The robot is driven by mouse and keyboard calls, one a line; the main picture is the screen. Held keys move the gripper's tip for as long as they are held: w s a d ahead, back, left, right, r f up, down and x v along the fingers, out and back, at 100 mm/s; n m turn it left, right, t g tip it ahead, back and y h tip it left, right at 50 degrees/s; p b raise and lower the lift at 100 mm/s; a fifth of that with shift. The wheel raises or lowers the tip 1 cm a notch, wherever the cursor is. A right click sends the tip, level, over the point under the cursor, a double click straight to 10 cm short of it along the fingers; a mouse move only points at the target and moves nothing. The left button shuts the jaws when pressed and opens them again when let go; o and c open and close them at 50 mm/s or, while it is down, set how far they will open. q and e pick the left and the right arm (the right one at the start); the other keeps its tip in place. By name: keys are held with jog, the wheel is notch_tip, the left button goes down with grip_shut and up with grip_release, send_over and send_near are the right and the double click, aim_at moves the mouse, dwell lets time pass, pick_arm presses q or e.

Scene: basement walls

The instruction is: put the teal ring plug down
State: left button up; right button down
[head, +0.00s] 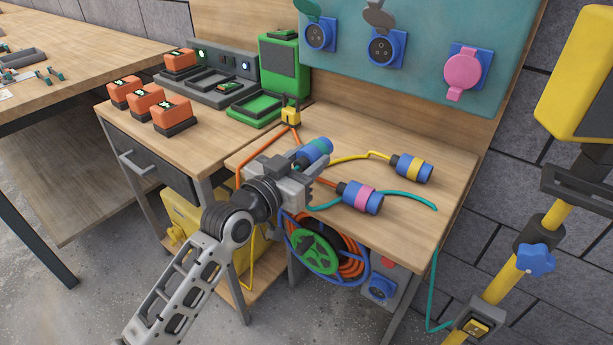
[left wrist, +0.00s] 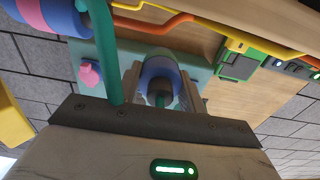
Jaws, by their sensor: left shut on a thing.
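The teal ring plug (head: 314,151) is blue with a teal band. My left gripper (head: 303,172) is shut on it over the left part of the workbench top (head: 402,207); I cannot tell the exact gap below it. In the left wrist view the plug (left wrist: 160,78) sits between the fingers, its band mostly hidden. A teal cable (head: 400,193) lies across the bench and hangs over its front edge. The pink ring plug (head: 360,198) lies right of the gripper, and the yellow ring plug (head: 413,168) lies farther back. My right gripper is not in view.
A teal panel (head: 420,62) with blue sockets stands behind the bench. A green charger (head: 279,65) and orange batteries (head: 172,112) occupy the left bench. A cable reel (head: 318,252) is below. A yellow stand (head: 500,282) is at right. The bench's front right corner is mostly clear.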

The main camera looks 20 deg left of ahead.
pick_arm(q)
jog(key=shift+w+f+b, duration=0.2)
jog(key=shift+f+b, duration=0.25)
jog(key=shift+f, duration=1.3)
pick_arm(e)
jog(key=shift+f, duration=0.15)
pick_arm(q)
jog(key=shift+f, duration=0.1)
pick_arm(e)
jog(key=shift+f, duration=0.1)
pick_arm(q)
jog(key=shift+f+b, duration=0.35)
jog(key=shift+f, duration=0.15)
jog(key=o, duration=1.2)
jog(key=shift+c, duration=0.2)
